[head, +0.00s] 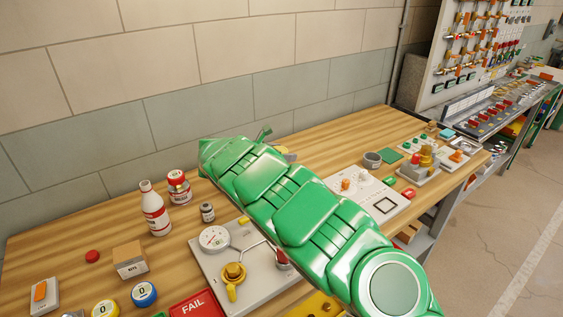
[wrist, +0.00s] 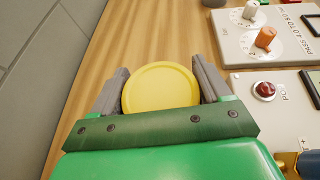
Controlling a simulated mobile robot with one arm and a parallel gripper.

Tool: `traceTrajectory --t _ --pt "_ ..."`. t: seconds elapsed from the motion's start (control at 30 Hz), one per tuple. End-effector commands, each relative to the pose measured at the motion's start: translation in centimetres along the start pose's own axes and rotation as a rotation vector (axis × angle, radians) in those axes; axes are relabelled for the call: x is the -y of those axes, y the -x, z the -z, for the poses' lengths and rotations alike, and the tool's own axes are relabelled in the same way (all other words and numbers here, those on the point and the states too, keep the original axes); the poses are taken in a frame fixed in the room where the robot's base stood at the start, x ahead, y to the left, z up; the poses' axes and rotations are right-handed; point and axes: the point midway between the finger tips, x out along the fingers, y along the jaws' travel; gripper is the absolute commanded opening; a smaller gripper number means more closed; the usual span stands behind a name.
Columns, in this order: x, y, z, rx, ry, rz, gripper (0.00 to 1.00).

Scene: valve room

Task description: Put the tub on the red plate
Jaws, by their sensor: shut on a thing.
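My gripper (wrist: 160,88) is shut on a round yellow tub (wrist: 160,86), seen from above between its two grey fingers in the wrist view. In the head view my green arm stretches over the bench and hides most of the gripper and tub. Only a bit of yellow (head: 284,150) shows past the arm's far end, near the wall. The red plate (head: 197,304), marked FAIL, lies at the bottom edge of the head view, left of my arm and far from the gripper. Nothing is seen on its visible part.
A panel with a gauge (head: 214,238) and yellow valve lies beside the red plate. A bottle (head: 154,208), a red-and-white can (head: 179,187), a small jar (head: 207,212) and a box (head: 130,260) stand to the left. A grey cup (head: 372,160) and green plate (head: 391,155) are at right.

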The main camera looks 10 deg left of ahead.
Motion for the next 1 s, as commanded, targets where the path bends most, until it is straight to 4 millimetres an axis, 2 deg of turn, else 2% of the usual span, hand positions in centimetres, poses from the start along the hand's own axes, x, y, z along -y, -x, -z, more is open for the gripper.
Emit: traceTrajectory --t 0.4,0.63,1.0 --pt "-0.8 -1.1 1.1 -0.001 0.002 0.001 0.45" --pt "-0.8 -2.0 3.6 -0.001 0.002 0.001 0.45" --pt "-0.8 -2.2 3.9 -0.001 0.002 0.0 0.45"
